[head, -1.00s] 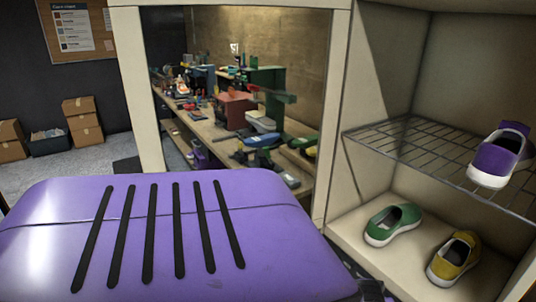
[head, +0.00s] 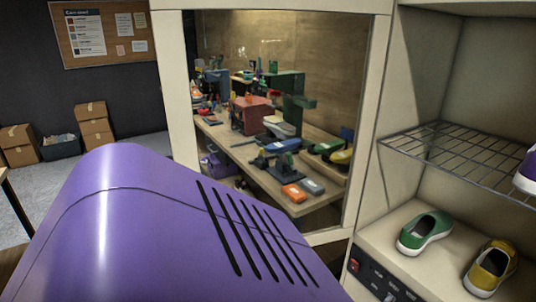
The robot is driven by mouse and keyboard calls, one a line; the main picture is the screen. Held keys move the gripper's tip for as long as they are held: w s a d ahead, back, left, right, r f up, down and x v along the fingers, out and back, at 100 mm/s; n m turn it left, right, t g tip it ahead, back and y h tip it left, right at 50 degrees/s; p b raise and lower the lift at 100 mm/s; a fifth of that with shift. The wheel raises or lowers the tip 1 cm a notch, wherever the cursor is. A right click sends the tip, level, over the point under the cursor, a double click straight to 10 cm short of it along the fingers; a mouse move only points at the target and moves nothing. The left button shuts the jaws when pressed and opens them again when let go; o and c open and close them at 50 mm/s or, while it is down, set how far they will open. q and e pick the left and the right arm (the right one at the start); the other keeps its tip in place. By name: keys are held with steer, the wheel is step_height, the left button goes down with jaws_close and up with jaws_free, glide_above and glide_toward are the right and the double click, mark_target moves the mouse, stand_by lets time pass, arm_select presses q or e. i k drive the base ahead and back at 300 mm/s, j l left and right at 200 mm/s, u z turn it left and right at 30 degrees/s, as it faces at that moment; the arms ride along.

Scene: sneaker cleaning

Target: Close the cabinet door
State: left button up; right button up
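The cabinet (head: 480,60) stands at the right with its front open to me. Its door (head: 178,95), a cream frame around a clear pane, stands swung open to the left of the compartment. Inside, a green shoe (head: 425,232) and a yellow shoe (head: 491,268) rest on the cabinet floor. A purple shoe (head: 527,172) sits on the wire shelf (head: 455,160), cut by the right picture edge. Neither gripper is in view. A large purple slotted casing, apparently part of my own arm, fills the lower left and hides the door's lower left part.
Through the pane shows a workbench (head: 236,150) crowded with tools and boxes. A control panel (head: 380,280) with a red switch is under the compartment. Cardboard boxes (head: 95,125) and a dark bin (head: 60,146) stand on the floor at the far left.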

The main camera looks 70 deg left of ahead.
mark_target(166, 15)
steer(key=k+j, duration=0.3)
steer(key=j, duration=0.15)
steer(key=k+j+z, duration=0.15)
steer(key=k+j, duration=0.3)
steer(key=j, duration=0.25)
steer(key=k+j+z, duration=0.1)
steer(key=j, duration=0.25)
steer(key=k+j, duration=0.15)
steer(key=j, duration=0.25)
steer(key=k+j+z, duration=0.1)
steer(key=j, duration=0.45)
steer(key=k+j+z, duration=0.1)
steer(key=j, duration=1.3)
steer(key=k+j+z, duration=0.1)
steer(key=k+z, duration=0.3)
steer(key=i, duration=0.05)
